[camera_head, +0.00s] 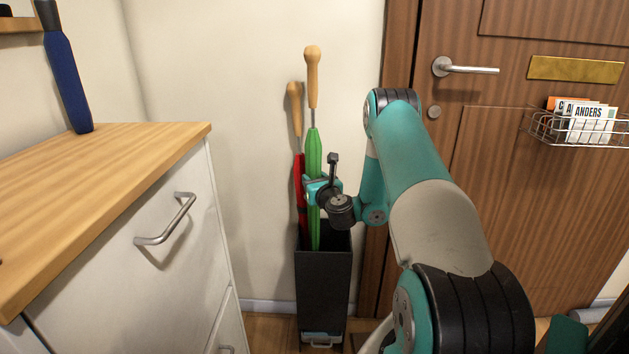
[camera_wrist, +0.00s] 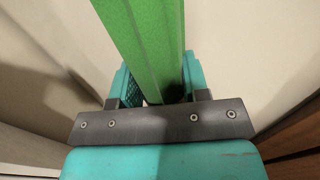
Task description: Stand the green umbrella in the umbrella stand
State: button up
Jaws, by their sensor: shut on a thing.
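The green umbrella (camera_head: 314,155) is upright with its wooden handle at the top. Its lower end is inside the mouth of the dark umbrella stand (camera_head: 323,285), which stands on the floor against the wall; how deep the tip reaches is hidden. My gripper (camera_head: 316,190) is shut around the middle of the green umbrella, above the stand's rim. In the wrist view the green umbrella (camera_wrist: 145,40) runs between the two teal fingers (camera_wrist: 155,85).
A red umbrella (camera_head: 300,190) with a wooden handle leans in the stand, just left of the green one. A cabinet with a wooden top (camera_head: 110,170) is at the left, with a blue umbrella (camera_head: 65,75) on it. A wooden door (camera_head: 480,130) with a wire basket (camera_head: 560,135) is at the right.

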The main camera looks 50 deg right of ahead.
jog(key=shift+f, duration=0.1)
jog(key=o, duration=1)
jog(key=shift+f, duration=0.1)
